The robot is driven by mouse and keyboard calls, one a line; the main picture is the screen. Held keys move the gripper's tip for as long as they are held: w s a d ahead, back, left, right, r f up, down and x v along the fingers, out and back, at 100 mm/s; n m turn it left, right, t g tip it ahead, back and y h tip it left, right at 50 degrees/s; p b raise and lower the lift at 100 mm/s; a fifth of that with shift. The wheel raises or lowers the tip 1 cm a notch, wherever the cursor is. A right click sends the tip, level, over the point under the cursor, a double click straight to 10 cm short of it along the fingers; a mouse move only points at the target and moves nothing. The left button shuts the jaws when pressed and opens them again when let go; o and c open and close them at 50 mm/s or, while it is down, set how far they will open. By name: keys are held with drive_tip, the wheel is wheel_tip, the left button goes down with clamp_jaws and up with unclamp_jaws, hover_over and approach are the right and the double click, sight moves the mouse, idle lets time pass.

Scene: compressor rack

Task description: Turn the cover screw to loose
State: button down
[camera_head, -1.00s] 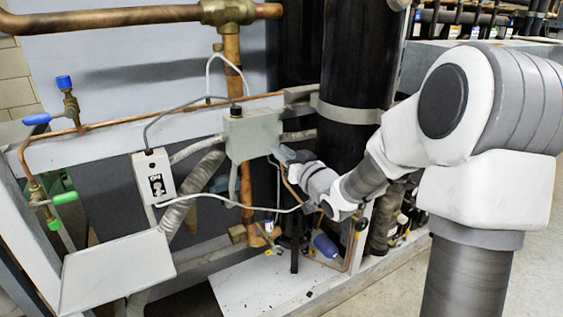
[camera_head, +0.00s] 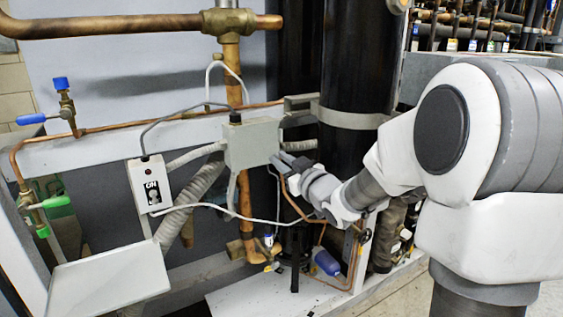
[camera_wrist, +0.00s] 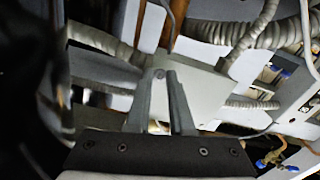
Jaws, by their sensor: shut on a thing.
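The grey junction box (camera_head: 252,145) is mounted on the rack's frame, with cables and conduit joining it. Its pale cover (camera_wrist: 208,92) fills the middle of the wrist view. My gripper (camera_head: 279,161) reaches the box's lower right side from the right. In the wrist view my gripper (camera_wrist: 166,75) has its two grey fingertips close together at the cover's edge, shut on the cover screw (camera_wrist: 159,73). Only a small round part of the screw shows by the left fingertip. How far it is turned cannot be told.
A white switch box (camera_head: 150,185) hangs to the left, with a corrugated conduit (camera_head: 190,190) beside it. A black vertical cylinder (camera_head: 352,80) stands close behind my gripper. Copper pipe (camera_head: 100,130) runs along the frame. A thin white cable (camera_head: 240,216) hangs below the box.

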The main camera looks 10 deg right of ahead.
drive_tip(key=c, duration=0.8)
unclamp_jaws()
drive_tip(key=shift+s, duration=0.1)
drive_tip(key=b+v, duration=0.1)
drive_tip(key=v, duration=1.6)
drive_tip(key=shift+s, duration=0.1)
